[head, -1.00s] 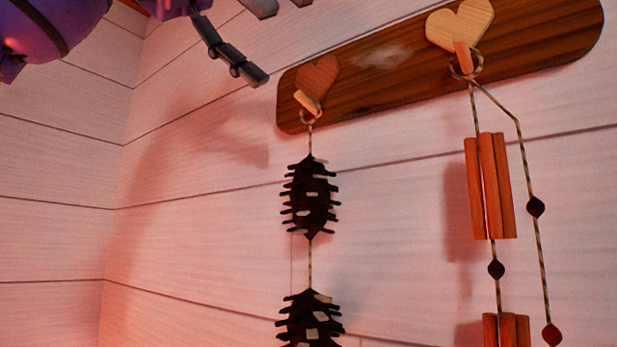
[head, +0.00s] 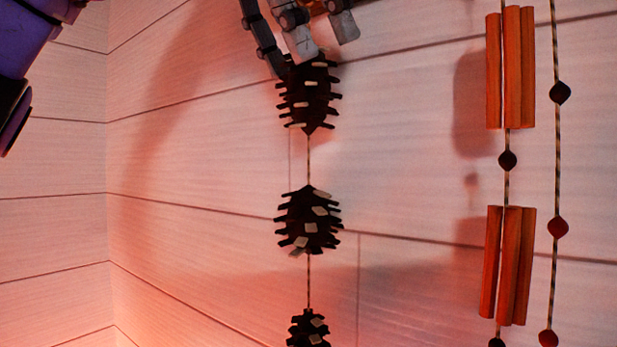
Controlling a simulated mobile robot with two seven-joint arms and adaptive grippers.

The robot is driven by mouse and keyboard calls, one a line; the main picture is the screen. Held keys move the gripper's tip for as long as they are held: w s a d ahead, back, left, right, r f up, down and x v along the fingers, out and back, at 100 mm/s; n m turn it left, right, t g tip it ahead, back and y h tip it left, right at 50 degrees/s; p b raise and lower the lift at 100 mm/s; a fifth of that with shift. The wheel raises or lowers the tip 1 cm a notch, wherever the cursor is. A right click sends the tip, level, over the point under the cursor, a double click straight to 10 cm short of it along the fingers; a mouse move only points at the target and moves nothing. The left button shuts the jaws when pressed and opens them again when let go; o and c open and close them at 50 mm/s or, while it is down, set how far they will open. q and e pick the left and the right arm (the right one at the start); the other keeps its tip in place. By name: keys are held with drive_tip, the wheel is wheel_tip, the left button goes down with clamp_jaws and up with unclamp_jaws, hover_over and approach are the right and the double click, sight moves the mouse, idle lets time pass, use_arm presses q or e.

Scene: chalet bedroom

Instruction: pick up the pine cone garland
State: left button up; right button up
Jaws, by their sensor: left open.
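The pine cone garland (head: 310,222) hangs down the white plank wall on a thin striped cord. Three dark cones with pale flecks show, one below another; the lowest is cut by the bottom edge. My left gripper (head: 305,62) is at the top of the picture, open, with its grey fingers over the top part of the uppermost cone. Whether the fingers touch that cone cannot be told. The garland's upper cord and hook are out of view. My right gripper is not in view.
A second garland of orange-brown stick bundles (head: 508,265) and dark beads on cords hangs to the right. A wall corner runs down the left side. Bare wall (head: 210,210) lies left of the cones.

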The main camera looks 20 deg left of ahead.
use_arm(q)
drive_tip(key=shift+x, duration=1.15)
drive_tip(key=shift+r, duration=0.1)
drive_tip(key=shift+c, duration=0.4)
drive_tip(key=shift+c, duration=1.3)
clamp_jaws()
